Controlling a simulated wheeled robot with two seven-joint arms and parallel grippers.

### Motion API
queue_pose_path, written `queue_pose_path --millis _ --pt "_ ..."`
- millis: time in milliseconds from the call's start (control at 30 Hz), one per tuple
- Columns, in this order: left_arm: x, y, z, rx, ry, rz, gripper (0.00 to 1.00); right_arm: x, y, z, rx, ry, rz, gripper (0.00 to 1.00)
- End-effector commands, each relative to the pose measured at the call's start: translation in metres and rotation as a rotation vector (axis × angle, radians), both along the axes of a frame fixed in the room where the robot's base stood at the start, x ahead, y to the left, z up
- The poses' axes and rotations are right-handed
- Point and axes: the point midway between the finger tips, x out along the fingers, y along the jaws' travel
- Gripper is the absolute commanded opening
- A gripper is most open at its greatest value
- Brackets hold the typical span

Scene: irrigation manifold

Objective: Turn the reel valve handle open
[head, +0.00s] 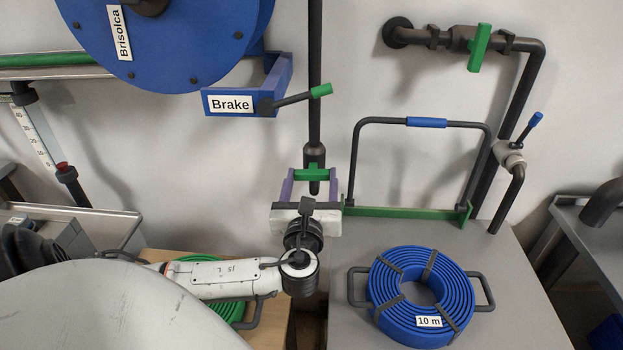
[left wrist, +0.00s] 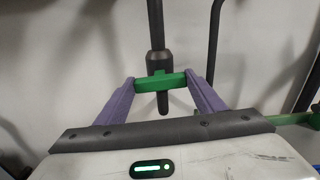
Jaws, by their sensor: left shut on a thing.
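A short green valve handle (head: 311,174) sits on the lower end of a dark vertical pipe (head: 315,90) that runs down the wall right of the reel. The handle lies level, crosswise to the pipe. My left gripper (head: 312,178) has its two purple fingers shut on the handle's two ends. In the left wrist view the green handle (left wrist: 174,80) spans between the fingertips, with the dark pipe end (left wrist: 162,103) hanging below it. My right gripper is not in view.
A blue reel (head: 165,40) and a brake lever (head: 295,101) are up left. A green-based frame (head: 400,212) stands close right of the gripper. A blue hose coil (head: 385,320) lies on the grey bench. Another green handle (head: 478,47) is on the upper right pipe.

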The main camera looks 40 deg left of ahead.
Motion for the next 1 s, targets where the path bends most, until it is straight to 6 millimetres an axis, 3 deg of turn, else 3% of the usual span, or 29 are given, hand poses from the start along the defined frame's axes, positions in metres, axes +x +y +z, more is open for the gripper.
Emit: queue_pose_path --millis 1000 --pt "-0.0019 -0.0002 -0.0059 -0.701 -0.581 0.002 0.40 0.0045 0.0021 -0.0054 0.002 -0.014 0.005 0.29"
